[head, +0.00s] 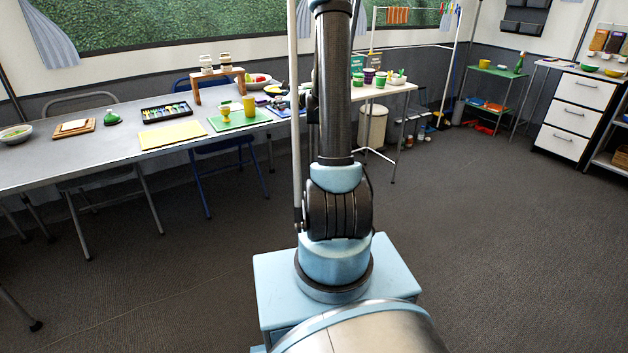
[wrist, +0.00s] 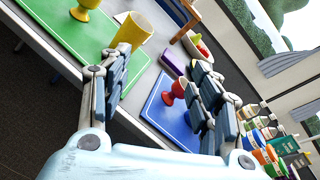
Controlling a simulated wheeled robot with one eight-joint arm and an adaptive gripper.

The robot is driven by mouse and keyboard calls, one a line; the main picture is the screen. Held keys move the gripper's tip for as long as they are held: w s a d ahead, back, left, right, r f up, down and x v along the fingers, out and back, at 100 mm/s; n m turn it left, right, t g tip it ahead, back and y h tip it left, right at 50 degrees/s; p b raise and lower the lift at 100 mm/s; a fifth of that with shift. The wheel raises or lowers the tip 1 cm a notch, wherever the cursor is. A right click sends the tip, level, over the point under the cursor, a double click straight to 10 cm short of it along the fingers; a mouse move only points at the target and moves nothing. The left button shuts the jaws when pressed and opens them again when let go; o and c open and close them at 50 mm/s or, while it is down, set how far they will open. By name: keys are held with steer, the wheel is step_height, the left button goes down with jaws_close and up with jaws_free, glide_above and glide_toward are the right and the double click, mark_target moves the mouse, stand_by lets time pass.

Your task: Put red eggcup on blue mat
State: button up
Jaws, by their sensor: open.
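The red eggcup (wrist: 174,92) is in the wrist view, upright and seen against the blue mat (wrist: 163,115); it appears to stand on the mat near its edge. My gripper (wrist: 160,70) is open, its two fingers wide apart. The eggcup shows between them, close to the right finger; I cannot tell whether they touch. The right finger hides part of the mat. In the head view my arm and a pole hide most of this area, and I cannot make out the red eggcup there.
A green mat (wrist: 60,28) with a yellow eggcup (wrist: 82,9) and yellow cup (wrist: 133,33) lies to the left. A purple block (wrist: 174,63) and fruit bowl (wrist: 199,45) are beyond. Several jars (wrist: 262,145) stand right. The grey table (head: 60,160) also bears a yellow mat (head: 172,134).

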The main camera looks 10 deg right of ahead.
steer(key=s+a+r+n+g+h, duration=0.1)
steer(key=s+a+n+g, duration=0.2)
steer(key=s+n, duration=0.65)
steer(key=s+a+r+n+g, duration=0.1)
steer(key=s+a+n+g, duration=0.25)
steer(key=s, duration=1.05)
steer(key=s+d+f+n+g+h, duration=0.1)
steer(key=s+d+f+n+h, duration=0.1)
steer(key=s, duration=0.8)
steer(key=s+d+f+n+g+h, duration=0.2)
steer(key=s+f+n, duration=0.3)
steer(key=s, duration=0.5)
steer(key=s+d+f+n+g+h, duration=0.2)
steer(key=s+d+f+n, duration=0.1)
steer(key=s, duration=0.7)
steer(key=shift+s+d+f+n+h, duration=0.25)
steer(key=shift+d+f+n+h, duration=0.05)
steer(key=shift+d+n, duration=0.55)
steer(key=shift+g, duration=0.25)
